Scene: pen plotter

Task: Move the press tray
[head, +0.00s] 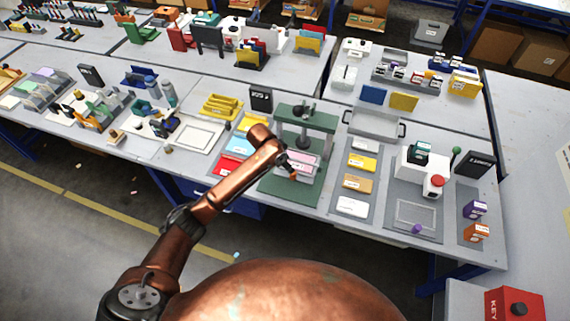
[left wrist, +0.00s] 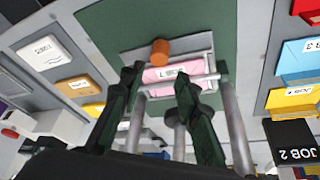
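The green press (head: 305,118) stands on a green base plate (head: 286,188) near the table's front middle. Its pale press tray (head: 308,174) lies low between the posts with a pink labelled piece in it. The left wrist view shows the tray (left wrist: 210,62), the pink piece (left wrist: 172,73) and an orange-brown round knob (left wrist: 160,52) at its edge. My left gripper (head: 290,168) is over the tray's front-left side. In the left wrist view its two dark fingers (left wrist: 160,76) are apart, with nothing clearly held between them. My right gripper is not in view.
Red, blue and yellow packs (head: 232,165) lie left of the press. A grey strip (head: 342,190) with labelled cards lies to its right. A grey handled tray (head: 374,122) stands behind that strip. A black JOB 2 sign (left wrist: 290,141) shows in the left wrist view.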

